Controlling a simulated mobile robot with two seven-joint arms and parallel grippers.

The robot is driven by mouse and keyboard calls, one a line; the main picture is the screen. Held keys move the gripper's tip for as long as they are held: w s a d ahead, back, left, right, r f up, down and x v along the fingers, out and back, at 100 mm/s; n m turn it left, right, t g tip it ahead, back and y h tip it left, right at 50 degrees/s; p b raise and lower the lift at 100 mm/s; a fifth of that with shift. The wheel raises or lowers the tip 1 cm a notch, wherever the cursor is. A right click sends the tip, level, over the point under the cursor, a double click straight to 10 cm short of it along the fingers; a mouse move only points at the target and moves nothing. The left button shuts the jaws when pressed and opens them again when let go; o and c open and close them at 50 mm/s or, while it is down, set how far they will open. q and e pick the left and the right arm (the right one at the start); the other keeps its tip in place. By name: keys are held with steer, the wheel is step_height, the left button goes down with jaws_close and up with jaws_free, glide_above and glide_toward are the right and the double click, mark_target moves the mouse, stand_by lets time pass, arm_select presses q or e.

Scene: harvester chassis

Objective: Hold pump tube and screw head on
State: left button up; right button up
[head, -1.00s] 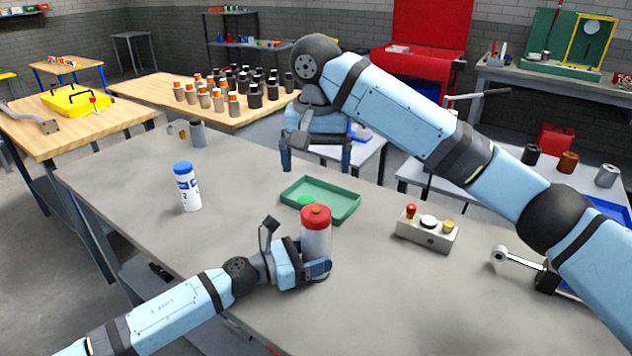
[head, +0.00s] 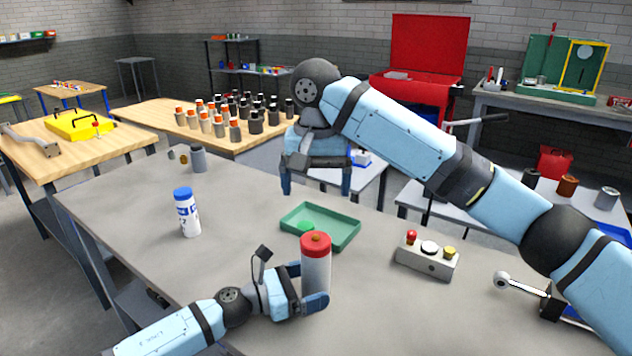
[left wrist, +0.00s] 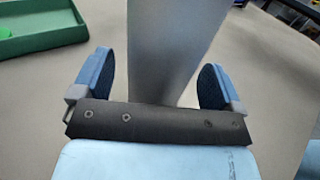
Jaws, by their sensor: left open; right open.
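A grey cylinder with a red top (head: 316,268), likely the pump tube with its head, stands upright on the grey table. My left gripper (head: 313,303) is low at its base, with the jaws open. In the left wrist view the grey cylinder (left wrist: 165,50) rises between the two spread fingers (left wrist: 155,82), with a visible gap at each side. My right gripper (head: 316,182) is open and empty, pointing down beyond the green tray. I cannot tell from the frames whether the red top is screwed tight.
A green tray (head: 345,238) with a bright green round thing inside lies just behind the cylinder. A white bottle with a blue cap (head: 187,215) stands to the left. A button box (head: 427,258) is to the right. The table's front left is clear.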

arm_select(q)
steer(key=v, duration=1.2)
steer(key=shift+a+b, duration=0.1)
steer(key=shift+b, duration=0.3)
steer(key=shift+s+a, duration=0.1)
steer(key=shift+a, duration=0.05)
steer(key=shift+a, duration=0.1)
